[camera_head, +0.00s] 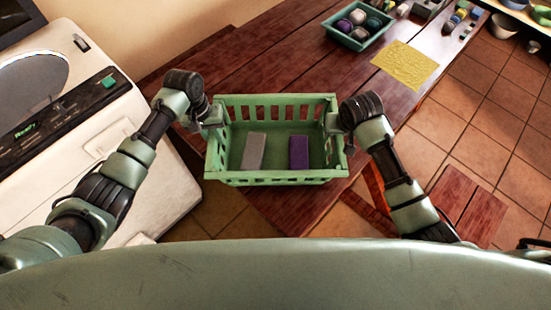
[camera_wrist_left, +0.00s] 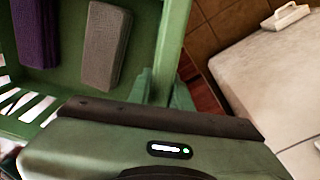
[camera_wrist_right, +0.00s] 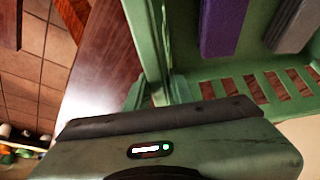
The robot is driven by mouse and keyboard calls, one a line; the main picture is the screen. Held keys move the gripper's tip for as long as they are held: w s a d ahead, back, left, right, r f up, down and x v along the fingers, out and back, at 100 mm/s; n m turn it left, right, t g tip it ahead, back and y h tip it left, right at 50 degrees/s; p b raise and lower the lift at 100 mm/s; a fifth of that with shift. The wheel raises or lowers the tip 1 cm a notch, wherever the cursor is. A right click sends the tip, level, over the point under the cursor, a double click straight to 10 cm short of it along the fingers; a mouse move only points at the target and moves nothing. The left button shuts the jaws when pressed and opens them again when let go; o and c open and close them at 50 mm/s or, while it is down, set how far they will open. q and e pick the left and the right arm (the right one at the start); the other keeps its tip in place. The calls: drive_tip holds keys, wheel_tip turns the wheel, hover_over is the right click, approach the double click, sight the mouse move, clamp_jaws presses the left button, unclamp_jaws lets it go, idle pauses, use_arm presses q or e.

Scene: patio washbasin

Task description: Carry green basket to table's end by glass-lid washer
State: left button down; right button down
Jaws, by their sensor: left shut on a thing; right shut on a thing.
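The green basket (camera_head: 276,176) is in the middle of the head view, over the near left end of the dark red wooden table (camera_head: 262,63). A grey block (camera_head: 254,151) and a purple block (camera_head: 299,152) lie inside it. My left gripper (camera_head: 212,118) is shut on the basket's left side; the basket wall (camera_wrist_left: 172,50) runs between its fingers in the left wrist view. My right gripper (camera_head: 335,122) is shut on the right side; that wall (camera_wrist_right: 147,50) shows in the right wrist view. I cannot tell whether the basket touches the table. The washer with the glass lid (camera_head: 35,85) stands at the left.
A teal tray (camera_head: 361,33) with several round things stands farther along the table. A yellow cloth (camera_head: 405,64) lies at its right edge. Small items and bowls (camera_head: 503,25) are at the far right. A wooden stool or bench (camera_head: 468,204) stands at lower right on the tiles.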

use_arm(q)
drive_tip(key=shift+d+f, duration=0.35)
drive_tip(key=shift+d, duration=0.1)
use_arm(e)
drive_tip(key=shift+a+f, duration=0.45)
use_arm(q)
drive_tip(key=c, duration=1.4)
unclamp_jaws()
drive_tip(key=shift+r, duration=0.15)
use_arm(e)
drive_tip(key=c, duration=1.3)
unclamp_jaws()
drive_tip(key=shift+r, duration=0.15)
use_arm(q)
drive_tip(key=shift+o, duration=0.6)
drive_tip(key=shift+a, duration=0.1)
use_arm(e)
drive_tip(key=shift+o, duration=0.5)
drive_tip(key=shift+s+d, duration=0.1)
use_arm(q)
drive_tip(key=shift+s+a, duration=0.1)
use_arm(e)
drive_tip(key=shift+d, duration=0.1)
